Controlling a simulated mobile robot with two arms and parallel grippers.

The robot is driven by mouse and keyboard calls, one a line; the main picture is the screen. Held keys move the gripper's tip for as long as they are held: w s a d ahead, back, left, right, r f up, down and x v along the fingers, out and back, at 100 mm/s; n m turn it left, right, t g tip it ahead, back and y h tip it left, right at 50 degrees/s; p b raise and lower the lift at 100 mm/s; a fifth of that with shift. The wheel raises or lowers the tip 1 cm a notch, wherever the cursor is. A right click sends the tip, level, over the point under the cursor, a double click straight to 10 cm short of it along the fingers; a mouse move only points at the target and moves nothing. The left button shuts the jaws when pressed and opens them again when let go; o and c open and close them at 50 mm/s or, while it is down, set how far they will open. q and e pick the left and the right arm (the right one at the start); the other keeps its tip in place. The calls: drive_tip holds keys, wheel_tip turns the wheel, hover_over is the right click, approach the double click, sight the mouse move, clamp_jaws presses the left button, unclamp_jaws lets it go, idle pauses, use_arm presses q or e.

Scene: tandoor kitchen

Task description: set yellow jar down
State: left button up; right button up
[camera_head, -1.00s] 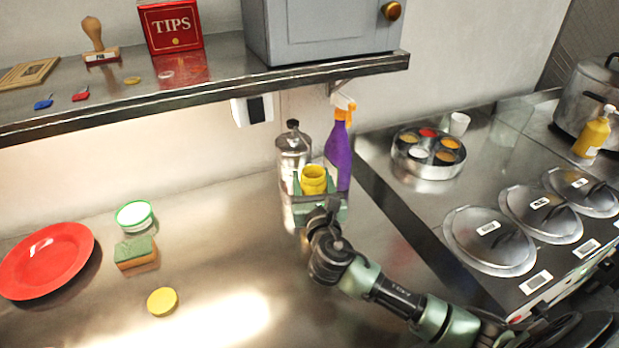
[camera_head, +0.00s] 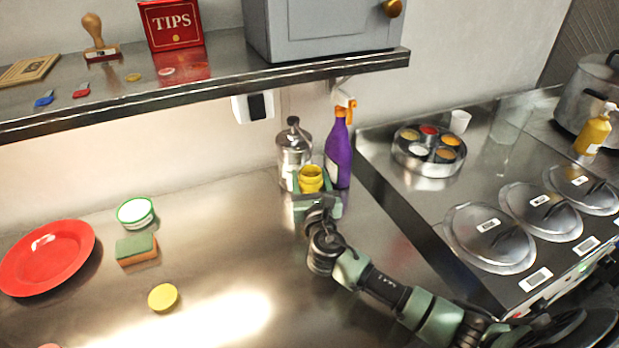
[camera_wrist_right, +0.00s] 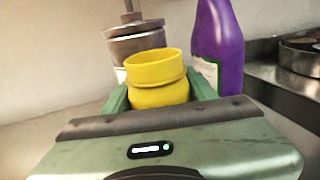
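The yellow jar (camera_head: 311,178) is open-topped and upright at the back of the steel counter, in front of a metal canister and a purple bottle. My right gripper (camera_head: 312,190) is around it, with a green finger on each side. In the right wrist view the jar (camera_wrist_right: 157,78) sits between the fingers of my right gripper (camera_wrist_right: 160,95), which look closed on its sides. Its base is hidden by the gripper body, so I cannot tell whether it touches the counter. My left gripper is not in view.
Close behind the jar stand the metal canister (camera_head: 293,150) and the purple spray bottle (camera_head: 339,155). A yellow lid (camera_head: 163,298), a sponge (camera_head: 137,249), a green-rimmed tub (camera_head: 135,212) and a red plate (camera_head: 47,258) lie to the left. The counter between is clear.

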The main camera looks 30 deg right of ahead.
drive_tip(key=o, duration=0.3)
drive_tip(key=shift+r, duration=0.2)
drive_tip(key=b+v, duration=0.1)
drive_tip(key=v, duration=1.1)
drive_tip(key=shift+a, duration=0.1)
